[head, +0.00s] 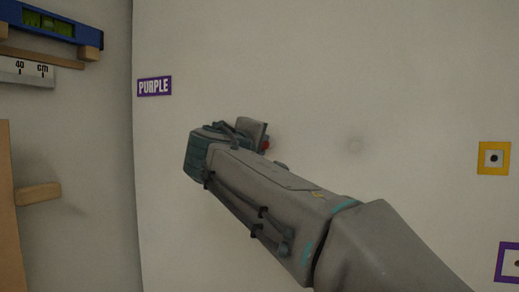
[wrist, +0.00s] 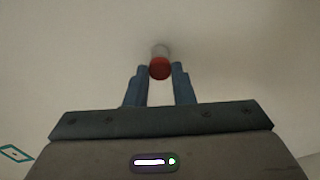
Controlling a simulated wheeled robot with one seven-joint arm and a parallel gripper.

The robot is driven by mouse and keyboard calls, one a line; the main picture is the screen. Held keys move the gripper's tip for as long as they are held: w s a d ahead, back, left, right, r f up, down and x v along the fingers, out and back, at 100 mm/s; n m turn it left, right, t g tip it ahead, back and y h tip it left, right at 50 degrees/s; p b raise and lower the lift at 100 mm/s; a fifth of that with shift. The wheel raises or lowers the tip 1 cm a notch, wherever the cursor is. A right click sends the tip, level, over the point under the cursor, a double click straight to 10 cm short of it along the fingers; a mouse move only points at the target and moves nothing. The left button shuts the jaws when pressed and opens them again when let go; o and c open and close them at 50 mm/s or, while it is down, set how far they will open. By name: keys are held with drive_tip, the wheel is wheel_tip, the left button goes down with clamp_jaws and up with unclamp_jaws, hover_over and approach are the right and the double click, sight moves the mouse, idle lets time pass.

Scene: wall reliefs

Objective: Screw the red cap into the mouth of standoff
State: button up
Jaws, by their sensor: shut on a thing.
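The red cap (wrist: 160,69) sits between the two fingertips of my gripper (wrist: 160,76) in the wrist view, and the fingers are shut on it. A short pale cylinder (wrist: 160,50), which looks like the standoff, shows just beyond the cap against the wall. The cap lines up with it in this view; I cannot tell whether they touch or whether any thread is engaged. In the head view a bit of the red cap (head: 266,146) shows at the end of my gripper near the wall. My arm hides the rest there, and the standoff's mouth is hidden.
A purple sign reading PURPLE (head: 154,86) is on the pale wall. A yellow square with a dark centre (head: 494,158) and a purple-framed square (head: 509,263) are at the right. A blue level (head: 55,24), a ruler (head: 27,72) and wooden pieces (head: 38,194) are at the left.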

drive_tip(key=m+b, duration=0.2)
drive_tip(key=b, duration=0.1)
drive_tip(key=shift+f, duration=0.35)
drive_tip(key=m, duration=0.1)
drive_tip(key=m+b, duration=0.1)
drive_tip(key=m, duration=0.1)
drive_tip(key=shift+r+b, duration=0.3)
drive_tip(key=shift+r, duration=0.05)
drive_tip(key=m+b, duration=0.3)
drive_tip(key=m, duration=0.2)
drive_tip(key=shift+w, duration=0.1)
